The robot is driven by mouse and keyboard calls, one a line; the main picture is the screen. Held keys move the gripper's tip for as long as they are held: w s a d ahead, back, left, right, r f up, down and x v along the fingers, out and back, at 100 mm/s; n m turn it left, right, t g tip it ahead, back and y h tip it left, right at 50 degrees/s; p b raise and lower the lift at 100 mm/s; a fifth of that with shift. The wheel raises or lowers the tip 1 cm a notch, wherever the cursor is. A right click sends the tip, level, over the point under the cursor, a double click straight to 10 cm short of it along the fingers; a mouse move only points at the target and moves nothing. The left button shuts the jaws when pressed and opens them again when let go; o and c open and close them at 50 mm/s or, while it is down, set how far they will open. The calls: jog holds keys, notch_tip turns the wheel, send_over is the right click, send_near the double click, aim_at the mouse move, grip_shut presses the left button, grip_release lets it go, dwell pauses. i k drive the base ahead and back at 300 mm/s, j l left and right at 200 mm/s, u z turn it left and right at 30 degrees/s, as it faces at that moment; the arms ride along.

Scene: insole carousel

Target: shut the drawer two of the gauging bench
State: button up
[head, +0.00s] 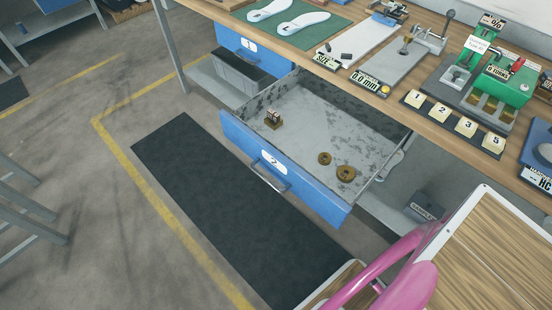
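Drawer two (320,198) of the gauging bench (300,57) stands pulled far out. Its blue front carries a white label with a 2 and a grey bar handle (270,178). Its worn grey inside (295,105) shows from above. Two brass rings (345,173) lie at the right of the drawer floor, and a small brass-coloured part (273,119) stands at the left. Nothing is seen touching the drawer front or handle. My gripper is not in view.
Drawer one (235,42), to the left, looks shut. A dark mat (220,195) lies on the open floor before the bench. The bench top holds a green gauge (500,80), numbered tiles (465,127) and white insoles (300,23). A grey box (425,205) sits low under the bench.

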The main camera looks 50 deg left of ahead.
aim_at(319, 116)
jog(key=k+l+u, duration=0.15)
jog(key=u, duration=2.15)
jog(key=l+z, duration=0.15)
jog(key=l, duration=0.15)
